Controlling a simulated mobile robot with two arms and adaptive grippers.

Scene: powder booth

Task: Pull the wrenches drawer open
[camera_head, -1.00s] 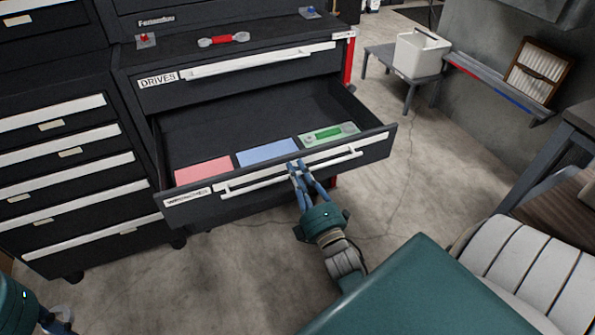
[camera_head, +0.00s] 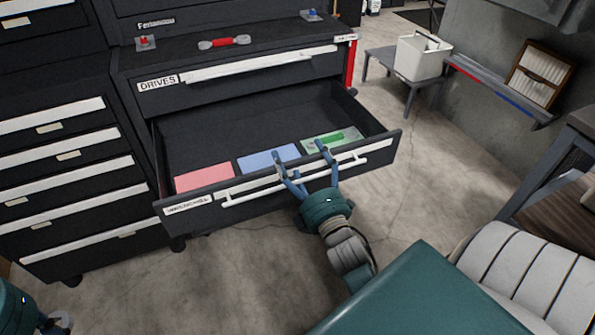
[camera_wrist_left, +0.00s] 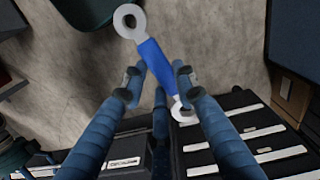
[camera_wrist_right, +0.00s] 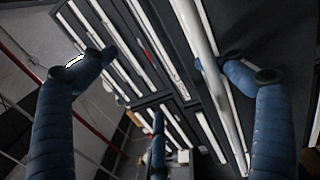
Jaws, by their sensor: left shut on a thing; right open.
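The wrenches drawer (camera_head: 180,222) stands pulled well out of the black cabinet, its interior exposed. Inside lie a pink panel (camera_head: 204,178), a blue panel (camera_head: 262,160) and a green panel (camera_head: 318,146) with a green wrench (camera_head: 338,138) on it. My right gripper (camera_head: 299,154) is open at the drawer's white handle (camera_head: 243,192), fingers spread. In the right wrist view a white bar (camera_wrist_right: 205,70) runs between my open fingers. My left gripper (camera_wrist_left: 157,80) is shut on a blue-handled wrench (camera_wrist_left: 153,60); in the head view it is mostly cut off at the lower left.
Above is the shut drives drawer (camera_head: 240,73), with a red wrench (camera_head: 224,42) on the cabinet top. Another drawer cabinet (camera_head: 60,150) stands left. A small table (camera_head: 377,65) with a white bin (camera_head: 420,58) is right. Floor before the drawer is clear.

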